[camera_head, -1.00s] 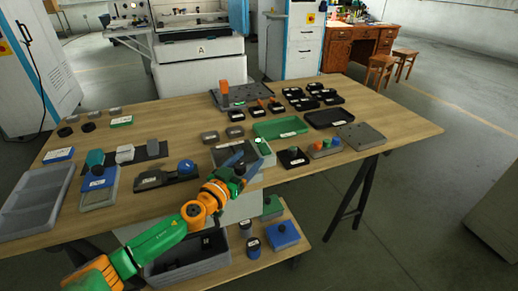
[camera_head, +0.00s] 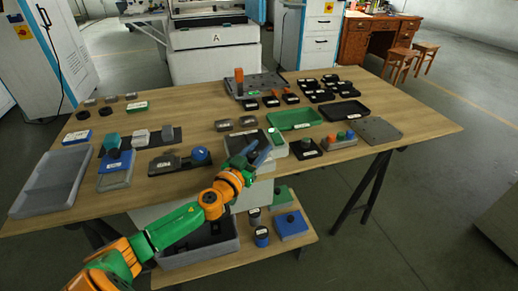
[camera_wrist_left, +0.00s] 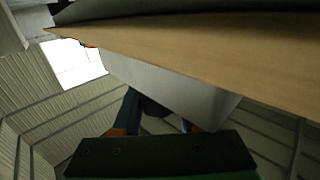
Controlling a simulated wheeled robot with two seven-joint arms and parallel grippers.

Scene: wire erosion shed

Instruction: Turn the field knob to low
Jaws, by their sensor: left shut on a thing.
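A pale grey box (camera_head: 279,150) with a small light on top stands at the table's front edge. My left gripper (camera_head: 252,152) is at its front left side and hides part of it. In the left wrist view, the blue fingers of my left gripper (camera_wrist_left: 158,118) are on both sides of a dark rounded knob (camera_wrist_left: 155,106) at the box's pale face (camera_wrist_left: 175,85). I take this for the field knob; the gripper is shut on it. Its pointer and any low marking cannot be seen. My right gripper is not in view.
The wooden table (camera_head: 170,195) carries several items. A dark holder with a blue knob (camera_head: 200,153) stands left of my left gripper. A lower shelf (camera_head: 290,247) is below.

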